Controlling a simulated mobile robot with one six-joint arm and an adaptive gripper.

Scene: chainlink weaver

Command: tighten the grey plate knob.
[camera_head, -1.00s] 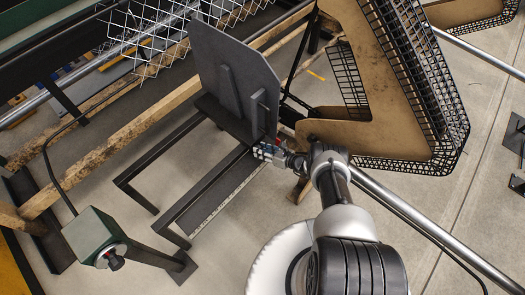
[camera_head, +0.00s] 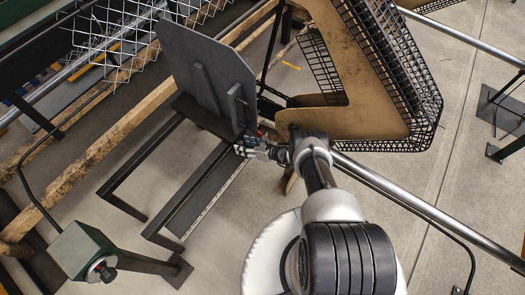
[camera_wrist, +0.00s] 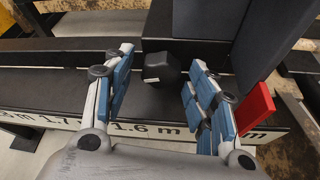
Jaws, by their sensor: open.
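The grey plate (camera_head: 203,68) stands tilted on a dark metal frame in the head view. Its dark lower part also shows at the top of the wrist view (camera_wrist: 208,18). A dark faceted knob (camera_wrist: 161,68) sits by the plate's foot, above a dark rail. My gripper (camera_wrist: 161,60) is open, with one blue-padded finger on each side of the knob. I cannot tell whether either finger touches it. In the head view my gripper (camera_head: 247,148) is low at the plate's right corner. The knob cannot be made out there.
A red piece (camera_wrist: 256,109) stands close to the right finger. A ruler strip (camera_wrist: 150,130) runs along the rail under the fingers. A tan panel with black mesh (camera_head: 360,95) and a steel pipe (camera_head: 400,205) are close to my arm. A green box (camera_head: 84,252) stands lower left.

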